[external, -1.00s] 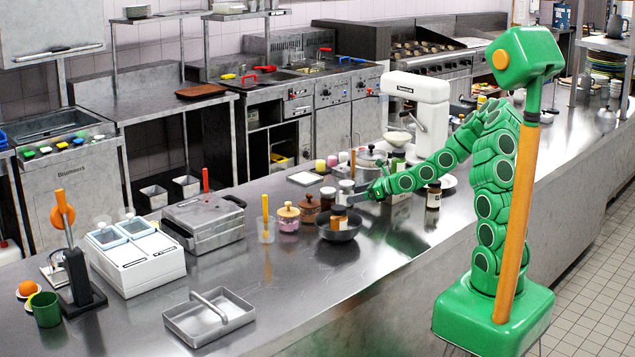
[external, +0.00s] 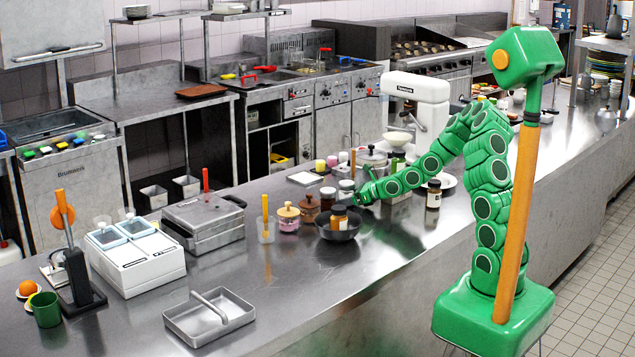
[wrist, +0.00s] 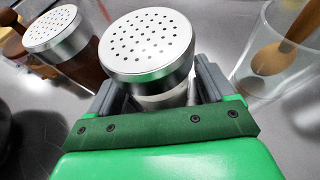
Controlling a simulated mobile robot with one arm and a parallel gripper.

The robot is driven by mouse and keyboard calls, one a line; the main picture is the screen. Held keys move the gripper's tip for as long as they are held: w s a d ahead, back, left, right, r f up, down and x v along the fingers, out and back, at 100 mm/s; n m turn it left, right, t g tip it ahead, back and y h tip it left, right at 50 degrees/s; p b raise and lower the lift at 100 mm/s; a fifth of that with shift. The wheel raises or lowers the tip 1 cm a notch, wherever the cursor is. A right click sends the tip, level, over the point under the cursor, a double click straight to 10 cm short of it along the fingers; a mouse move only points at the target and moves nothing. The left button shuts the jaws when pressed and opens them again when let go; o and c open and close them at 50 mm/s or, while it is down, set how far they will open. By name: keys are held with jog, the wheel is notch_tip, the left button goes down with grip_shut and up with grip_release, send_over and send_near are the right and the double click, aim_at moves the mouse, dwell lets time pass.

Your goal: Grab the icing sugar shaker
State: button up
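The icing sugar shaker (wrist: 148,45), with a round perforated metal lid and pale contents under it, stands directly in front of my gripper in the wrist view. In the external view the shaker (external: 346,187) is on the steel counter, just behind the dark bowl. My gripper (wrist: 160,88) is open, with one grey finger on each side of the shaker's body. The lid hides part of the fingers, and I see no clear contact. In the external view my gripper (external: 358,197) is low at the shaker's right side.
A similar shaker with brown contents (wrist: 60,35) stands close on the left. A clear container with a wooden utensil (wrist: 285,55) is on the right. A dark bowl (external: 340,233) holding a small jar sits in front.

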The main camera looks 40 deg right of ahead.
jog(key=c, duration=0.9)
